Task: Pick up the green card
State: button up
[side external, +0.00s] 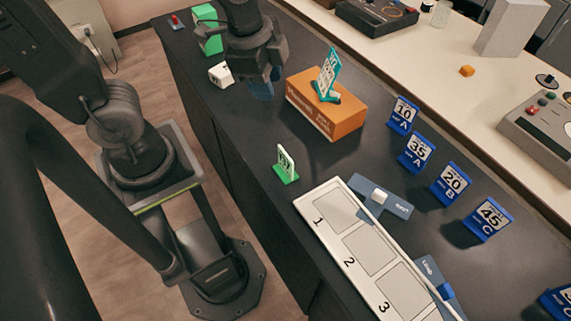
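A small green card (286,160) with a pale face and dark markings stands upright on a green base on the dark counter, left of the numbered white board. A teal card (328,72) stands tilted on top of an orange box (325,108), farther back. My gripper (264,82) points down left of the orange box, well apart from the green card. A dark blue thing (262,93) shows just below the fingers; I cannot tell whether they touch it. The finger gap is not clear from this side.
A white block (221,75) and a green box (208,35) stand near my gripper. Several blue number stands (417,153) line the right side. The white board (337,210) lies in front, with grey-blue pieces (381,197) beside it. The counter around the green card is clear.

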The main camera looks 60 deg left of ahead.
aim_at(285, 153)
jog(key=d+f+m+g, duration=0.1)
jog(key=f+m, duration=0.1)
jog(key=f, duration=0.3)
jog(key=w+d+f+m, duration=0.1)
jog(key=f+m, duration=0.2)
jog(key=f, duration=0.2)
jog(key=d+f+m+g, duration=0.1)
jog(key=f+m, duration=0.2)
jog(key=f, duration=0.3)
jog(key=shift+w+g, duration=0.3)
jog(key=shift+w, duration=0.05)
jog(key=shift+w+f, duration=0.15)
jog(key=shift+f, duration=2.5)
jog(key=shift+c, duration=0.2)
grip_shut()
